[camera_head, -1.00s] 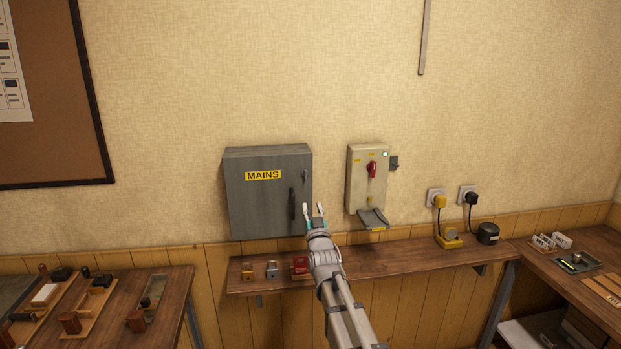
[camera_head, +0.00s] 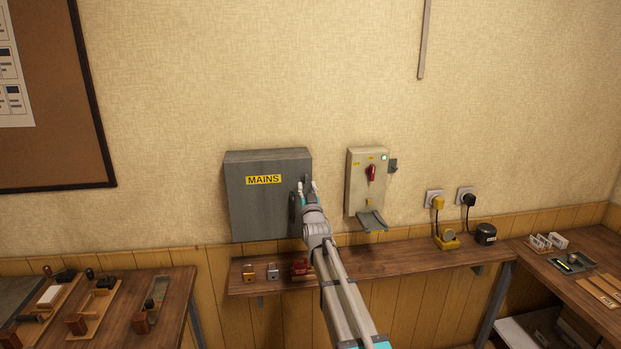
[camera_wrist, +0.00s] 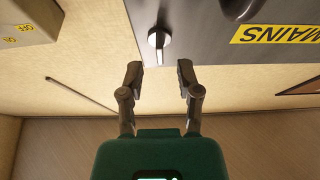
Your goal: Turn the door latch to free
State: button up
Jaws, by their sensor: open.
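The grey MAINS cabinet (camera_head: 262,208) hangs on the wall, its door shut. In the wrist view its face (camera_wrist: 222,30) is upside down, and the small silver door latch (camera_wrist: 158,40) stands on it near the edge. My gripper (camera_head: 306,186) is at the cabinet's right edge, covering the latch in the head view. In the wrist view my gripper (camera_wrist: 160,72) is open and empty, its two fingers apart, with the latch just beyond and between the fingertips. I see no contact with the latch. The dark door handle (camera_head: 293,212) is partly hidden by my arm.
A cream switch box (camera_head: 357,192) with a red handle (camera_head: 371,173) is on the wall just right of my gripper. Below is a wooden shelf (camera_head: 410,262) with padlocks (camera_head: 272,271) and a red item (camera_head: 301,267).

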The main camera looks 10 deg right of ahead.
aim_at(305, 178)
jog(key=shift+p+x, duration=0.35)
jog(key=shift+x, duration=1.1)
